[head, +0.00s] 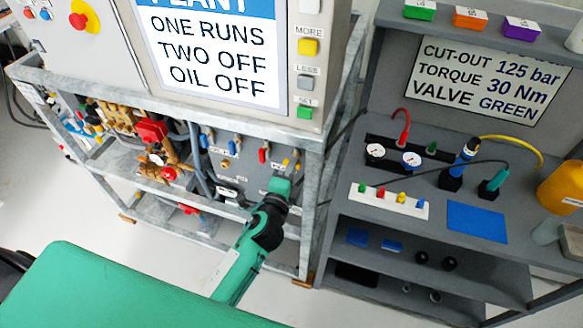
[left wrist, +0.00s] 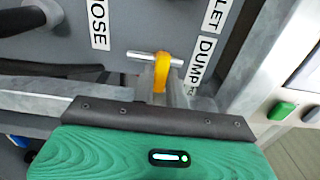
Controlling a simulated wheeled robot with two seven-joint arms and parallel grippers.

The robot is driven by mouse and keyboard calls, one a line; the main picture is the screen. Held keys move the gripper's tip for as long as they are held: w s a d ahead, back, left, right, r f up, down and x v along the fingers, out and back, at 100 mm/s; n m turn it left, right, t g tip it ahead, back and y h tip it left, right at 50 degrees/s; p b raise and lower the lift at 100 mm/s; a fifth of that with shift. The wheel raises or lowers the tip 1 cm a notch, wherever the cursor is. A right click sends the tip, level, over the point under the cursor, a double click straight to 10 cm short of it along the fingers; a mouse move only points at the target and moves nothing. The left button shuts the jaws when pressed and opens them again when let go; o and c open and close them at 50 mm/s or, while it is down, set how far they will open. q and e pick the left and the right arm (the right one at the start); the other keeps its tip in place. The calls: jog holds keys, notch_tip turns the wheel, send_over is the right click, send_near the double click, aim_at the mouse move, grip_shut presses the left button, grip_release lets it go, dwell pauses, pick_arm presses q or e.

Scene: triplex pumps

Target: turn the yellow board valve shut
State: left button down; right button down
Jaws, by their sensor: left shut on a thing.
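The yellow board valve (left wrist: 161,70) has a short yellow lever on a silver cross pipe, beside a DUMP label in the left wrist view. The lever points down in that view, towards my gripper. In the head view the yellow valve (head: 286,163) is small, at the right end of the grey board. My left gripper (head: 281,184) reaches it from below and is shut on the yellow lever. My right gripper is not in view.
A red-handled valve (head: 263,154) and a blue-handled valve (head: 204,141) are on the same board, left of the yellow one. A galvanised frame post (head: 311,190) stands close on the right. A grey bench (head: 350,212) with gauges and plugs is farther right.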

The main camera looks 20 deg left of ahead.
pick_arm(q)
jog(key=c, duration=1.4)
grip_release()
jog(key=shift+c, duration=0.2)
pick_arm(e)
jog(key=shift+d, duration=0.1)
pick_arm(q)
jog(key=shift+s, duration=0.1)
